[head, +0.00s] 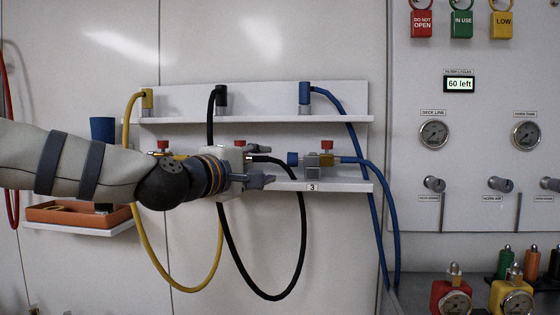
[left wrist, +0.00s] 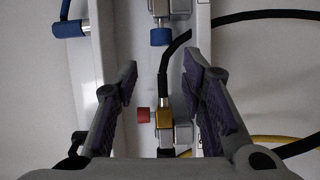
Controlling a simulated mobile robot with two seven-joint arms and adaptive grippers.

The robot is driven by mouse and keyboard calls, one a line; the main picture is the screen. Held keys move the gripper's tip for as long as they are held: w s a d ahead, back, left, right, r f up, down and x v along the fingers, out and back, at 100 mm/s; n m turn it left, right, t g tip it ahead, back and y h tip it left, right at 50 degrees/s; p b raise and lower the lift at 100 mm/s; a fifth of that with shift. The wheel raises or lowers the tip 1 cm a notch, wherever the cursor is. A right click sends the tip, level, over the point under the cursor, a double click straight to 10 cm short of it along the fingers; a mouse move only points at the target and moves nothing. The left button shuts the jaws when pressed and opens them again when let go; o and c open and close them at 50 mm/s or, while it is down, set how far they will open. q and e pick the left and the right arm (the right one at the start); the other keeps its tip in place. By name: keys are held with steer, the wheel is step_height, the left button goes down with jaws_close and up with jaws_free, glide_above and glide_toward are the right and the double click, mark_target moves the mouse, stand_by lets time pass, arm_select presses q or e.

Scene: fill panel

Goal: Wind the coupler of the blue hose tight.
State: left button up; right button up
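The blue hose (head: 389,205) runs from a blue plug (head: 305,94) on the upper ledge and hangs in a loop. Its other end meets the right side of a metal fitting (head: 313,160) with a red knob, above label 3. A blue collar (head: 292,159) is at the fitting's left end; it also shows in the left wrist view (left wrist: 160,37). My left gripper (head: 262,179) is open and empty, left of the blue collar and apart from it. The black hose and its brass fitting (left wrist: 163,114) show between its fingers in the wrist view. My right gripper is not in view.
The black hose (head: 301,235) and yellow hose (head: 150,245) hang in loops below the ledge (head: 345,187). An orange tray (head: 75,214) is at the left. Gauges and knobs fill the right panel (head: 470,155). Red and yellow gauge units (head: 452,298) stand at the lower right.

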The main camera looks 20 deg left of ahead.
mark_target(287, 180)
arm_select(q)
steer(key=x, duration=1.1)
steer(key=shift+a+f+b, duration=0.15)
steer(key=shift+f+b, duration=0.15)
steer(key=shift+f, duration=0.1)
steer(key=shift+w+r, duration=0.1)
steer(key=shift+w, duration=0.15)
steer(key=shift+r, duration=0.2)
jaws_close()
steer(key=shift+w+f+t+b, duration=0.2)
steer(key=shift+f+t+b, duration=0.2)
steer(key=shift+f+b, duration=0.25)
steer(key=shift+s+r+m, duration=0.1)
steer(key=shift+m, duration=0.2)
steer(key=shift+s+r, duration=0.1)
steer(key=shift+r, duration=0.25)
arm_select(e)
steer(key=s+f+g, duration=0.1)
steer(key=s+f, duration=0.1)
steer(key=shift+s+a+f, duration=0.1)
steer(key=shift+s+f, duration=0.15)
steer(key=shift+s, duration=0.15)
